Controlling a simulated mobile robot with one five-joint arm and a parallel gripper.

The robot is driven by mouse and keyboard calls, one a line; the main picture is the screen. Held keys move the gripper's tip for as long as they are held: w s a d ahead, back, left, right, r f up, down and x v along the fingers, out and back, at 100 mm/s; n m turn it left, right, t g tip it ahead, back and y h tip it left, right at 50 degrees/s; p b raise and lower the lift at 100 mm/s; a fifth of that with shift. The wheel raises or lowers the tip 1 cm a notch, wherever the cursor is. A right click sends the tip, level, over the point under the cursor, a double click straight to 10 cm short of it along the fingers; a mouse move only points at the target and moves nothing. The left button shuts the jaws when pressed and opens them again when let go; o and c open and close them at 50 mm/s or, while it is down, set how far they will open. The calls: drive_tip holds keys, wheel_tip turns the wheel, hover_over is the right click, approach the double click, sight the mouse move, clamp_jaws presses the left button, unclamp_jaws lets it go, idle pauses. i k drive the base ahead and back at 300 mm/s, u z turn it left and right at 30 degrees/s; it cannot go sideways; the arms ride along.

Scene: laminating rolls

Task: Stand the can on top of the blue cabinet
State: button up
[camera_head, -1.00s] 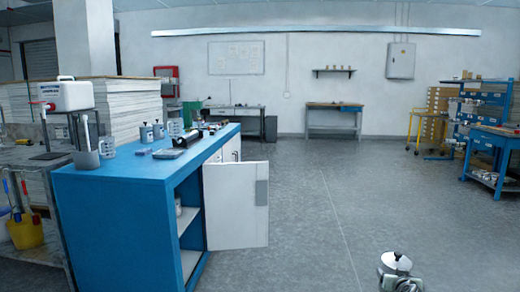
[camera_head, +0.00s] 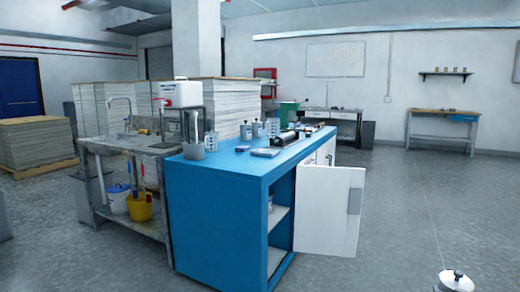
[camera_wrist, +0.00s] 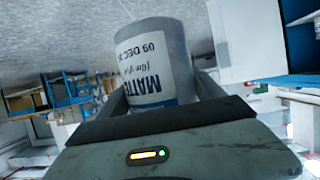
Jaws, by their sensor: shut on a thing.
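The can (camera_wrist: 155,62) is grey with a white label reading "MATTE" and fills the upper middle of the wrist view, which looks upside down. My gripper (camera_wrist: 160,95) is shut on it, one finger on each side.
A sink bench (camera_head: 110,150) stands to the left. The floor at right is clear.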

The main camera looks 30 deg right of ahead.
sight(248, 164)
drive_tip(key=i, duration=1.5)
drive_tip(key=z, duration=0.1)
